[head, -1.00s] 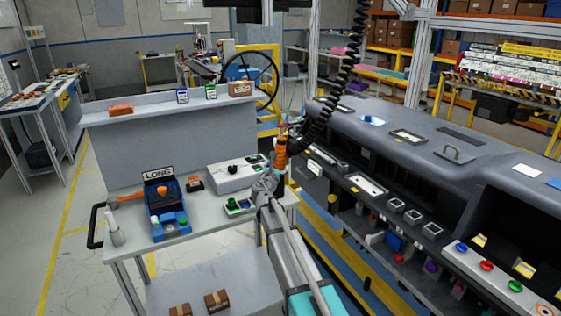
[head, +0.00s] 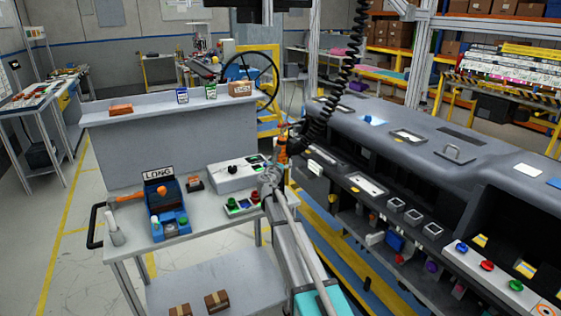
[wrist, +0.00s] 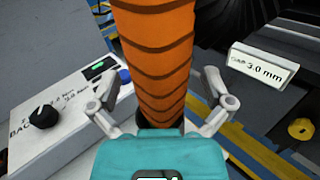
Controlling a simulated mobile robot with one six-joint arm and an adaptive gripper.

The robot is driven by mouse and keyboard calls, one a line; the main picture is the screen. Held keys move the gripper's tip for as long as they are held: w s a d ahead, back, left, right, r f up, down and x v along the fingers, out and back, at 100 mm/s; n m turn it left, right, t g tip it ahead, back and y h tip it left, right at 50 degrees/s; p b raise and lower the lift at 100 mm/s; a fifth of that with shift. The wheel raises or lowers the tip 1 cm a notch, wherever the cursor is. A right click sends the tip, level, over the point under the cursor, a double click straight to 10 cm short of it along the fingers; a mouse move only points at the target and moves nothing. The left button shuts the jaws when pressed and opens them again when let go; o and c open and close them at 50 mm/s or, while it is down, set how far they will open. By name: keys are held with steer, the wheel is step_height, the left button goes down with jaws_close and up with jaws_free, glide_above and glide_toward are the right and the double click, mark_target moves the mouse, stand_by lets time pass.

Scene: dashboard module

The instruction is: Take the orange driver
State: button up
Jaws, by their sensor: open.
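The orange driver (head: 282,147) hangs upright at the lower end of a black coiled cord, between the cart and the dashboard module. In the wrist view its dark-ringed orange body (wrist: 155,55) fills the upper middle. My gripper (wrist: 161,88) is open, with one finger on each side of the driver and visible gaps between. In the head view my gripper (head: 270,177) is just below and in front of the driver, partly covering it. The driver's lower end is hidden behind my gripper.
A grey box with a black knob (head: 236,174) stands on the cart at left. The dark dashboard module (head: 400,180) is close at right, with a "3.0 mm" label (wrist: 263,65). A blue LONG stand (head: 167,205) holds another orange-handled tool.

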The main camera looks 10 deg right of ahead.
stand_by(0.4)
jaws_close()
stand_by(0.4)
steer(key=shift+r, duration=0.15)
steer(key=r+p, duration=0.8)
steer(key=d+r+p, duration=0.1)
steer(key=r+p, duration=0.3)
steer(key=shift+s, duration=0.35)
steer(key=v, duration=1.4)
steer(key=shift+f, duration=0.2)
